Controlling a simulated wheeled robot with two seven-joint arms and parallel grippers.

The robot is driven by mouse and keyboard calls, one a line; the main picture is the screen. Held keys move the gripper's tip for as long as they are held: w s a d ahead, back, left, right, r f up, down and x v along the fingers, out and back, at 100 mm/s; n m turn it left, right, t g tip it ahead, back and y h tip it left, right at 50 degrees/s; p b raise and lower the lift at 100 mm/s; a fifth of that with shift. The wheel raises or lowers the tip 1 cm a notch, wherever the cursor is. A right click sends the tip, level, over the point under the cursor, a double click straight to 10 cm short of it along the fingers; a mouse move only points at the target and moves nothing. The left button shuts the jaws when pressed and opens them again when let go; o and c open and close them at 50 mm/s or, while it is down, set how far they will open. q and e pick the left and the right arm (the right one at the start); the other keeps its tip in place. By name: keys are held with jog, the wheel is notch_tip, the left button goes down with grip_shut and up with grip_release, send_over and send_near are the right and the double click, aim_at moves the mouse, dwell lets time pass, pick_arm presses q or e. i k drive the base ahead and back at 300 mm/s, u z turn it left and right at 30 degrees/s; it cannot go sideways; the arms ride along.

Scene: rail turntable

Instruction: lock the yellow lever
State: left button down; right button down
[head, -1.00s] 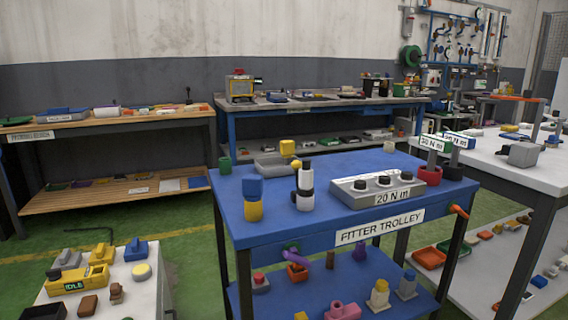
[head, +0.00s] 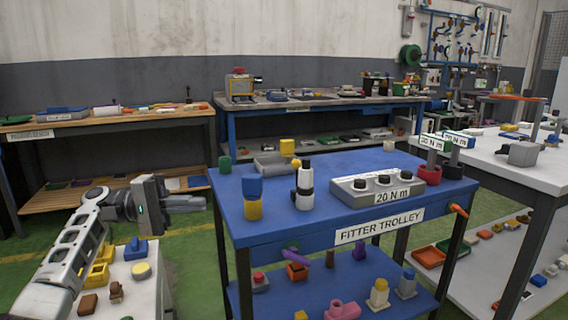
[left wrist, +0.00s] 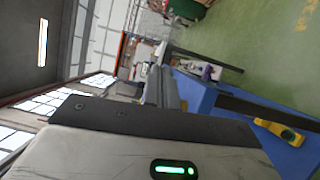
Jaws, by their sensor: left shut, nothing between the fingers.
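My left gripper (head: 200,203) comes in from the left in the head view. It is shut and empty, in the air left of the blue fitter trolley (head: 290,235). Its grey fingers also show in the left wrist view (left wrist: 163,88). On the trolley's back left stands a low grey device (head: 272,166) with a yellow block (head: 287,147) and a small yellow knob (head: 296,163). I cannot tell surely whether this knob is the yellow lever's end. The gripper is apart from it. My right gripper is not in view.
A blue and yellow piece (head: 252,199) and a white and black cylinder (head: 304,187) stand in front of the grey device. A grey box labelled 20 N m (head: 360,194) lies to their right. A small white table (head: 148,300) stands under my left arm.

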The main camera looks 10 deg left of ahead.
aim_at(296, 163)
jog(key=i, duration=1)
